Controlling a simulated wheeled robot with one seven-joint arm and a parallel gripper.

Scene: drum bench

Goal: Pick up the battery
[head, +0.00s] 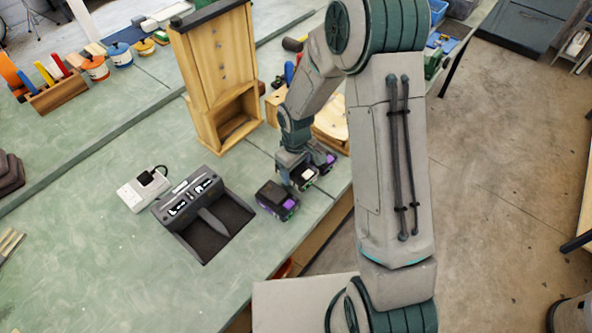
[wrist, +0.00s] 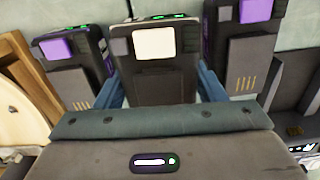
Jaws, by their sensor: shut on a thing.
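Three dark batteries stand in a row near the bench's front edge. The middle battery, with a white label (wrist: 155,44), is between the blue fingers of my gripper (wrist: 161,88) in the wrist view. My gripper (head: 302,180) is shut on it, and in the head view my wrist partly covers it. A purple-marked battery (head: 277,199) stands to its left in the head view and shows at right in the wrist view (wrist: 250,55). Another purple-marked battery (wrist: 72,50) is on the other side, mostly hidden in the head view. I cannot tell whether the held battery touches the bench.
A dark charger (head: 205,213) with an empty-looking bay sits left of the batteries, with a small white device (head: 143,188) beside it. A wooden cabinet (head: 217,75) stands behind. The green bench (head: 90,270) is clear at front left.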

